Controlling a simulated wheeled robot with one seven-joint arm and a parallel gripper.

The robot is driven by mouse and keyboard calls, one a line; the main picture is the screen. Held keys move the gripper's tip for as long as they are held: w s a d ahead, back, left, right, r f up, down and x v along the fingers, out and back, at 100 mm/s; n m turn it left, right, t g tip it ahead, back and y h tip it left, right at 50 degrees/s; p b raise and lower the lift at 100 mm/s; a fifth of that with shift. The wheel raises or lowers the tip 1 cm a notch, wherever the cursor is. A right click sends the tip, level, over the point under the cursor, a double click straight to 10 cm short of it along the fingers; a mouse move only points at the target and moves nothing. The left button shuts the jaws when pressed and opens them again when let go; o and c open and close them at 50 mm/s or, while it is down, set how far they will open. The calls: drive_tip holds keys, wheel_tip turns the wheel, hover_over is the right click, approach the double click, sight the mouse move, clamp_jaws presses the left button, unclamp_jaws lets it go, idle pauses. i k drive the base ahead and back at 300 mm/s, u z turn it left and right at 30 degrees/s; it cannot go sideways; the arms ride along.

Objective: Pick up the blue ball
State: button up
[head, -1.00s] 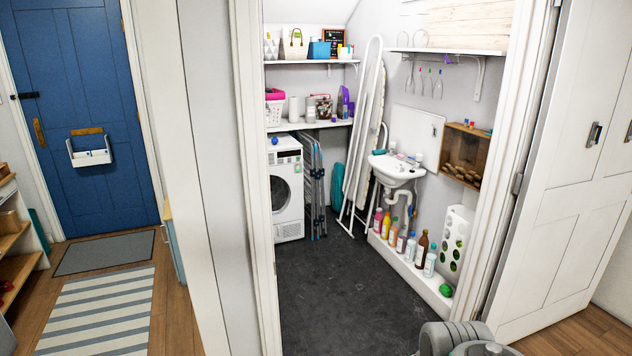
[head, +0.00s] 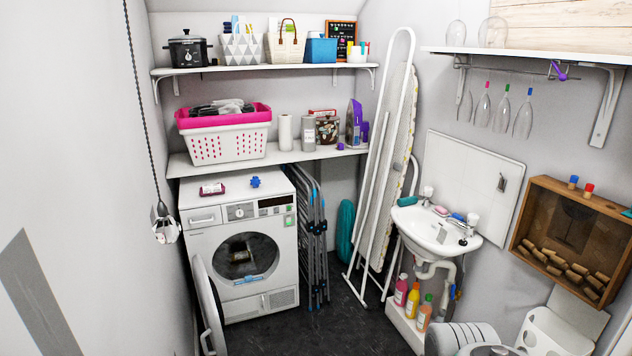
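A small blue knobbly ball (head: 255,182) sits on top of the white dryer (head: 262,293), near the middle of its top. It is small in the picture, and its outline looks spiky rather than smooth. My gripper is not in view.
A red-and-white item (head: 212,189) lies left of the ball. The dryer's round door (head: 208,305) stands open at left. A shelf with a white basket (head: 229,141) is above and behind. A pull cord (head: 163,223) hangs at left. Folded drying racks (head: 313,240) stand right of the dryer.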

sight(255, 180)
drive_tip(key=i, duration=1.65)
drive_tip(key=u, duration=0.45)
drive_tip(key=i, duration=1.95)
drive_tip(key=u, duration=3.05)
